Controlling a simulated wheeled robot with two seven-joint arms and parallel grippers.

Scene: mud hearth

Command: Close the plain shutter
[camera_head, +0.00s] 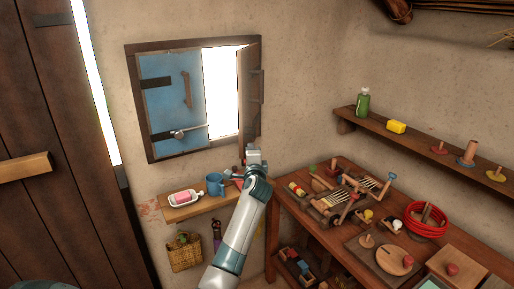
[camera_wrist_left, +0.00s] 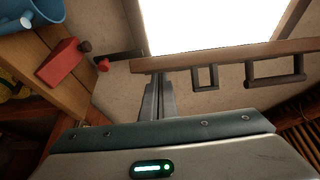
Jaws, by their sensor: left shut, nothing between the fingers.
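The plain shutter (camera_head: 250,92) is bare brown wood on the right side of the window. It stands open, swung out into the room and seen nearly edge-on, with a handle on its face. The blue shutter (camera_head: 163,95) on the left lies across its half of the opening. My left gripper (camera_head: 254,155) is shut and empty, just below the plain shutter's lower end. In the left wrist view its fingers (camera_wrist_left: 157,100) point up at a wooden edge, apparently the plain shutter (camera_wrist_left: 225,58), with dark handles; contact cannot be told. My right gripper is out of view.
Below the window a small shelf (camera_head: 160,212) holds a soap dish (camera_head: 185,199), a blue mug (camera_head: 215,184) and a red block (camera_wrist_left: 62,62). A crowded workbench (camera_head: 335,240) stands on the right under a wall shelf (camera_head: 420,147). A dark wooden door (camera_head: 65,110) is on the left.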

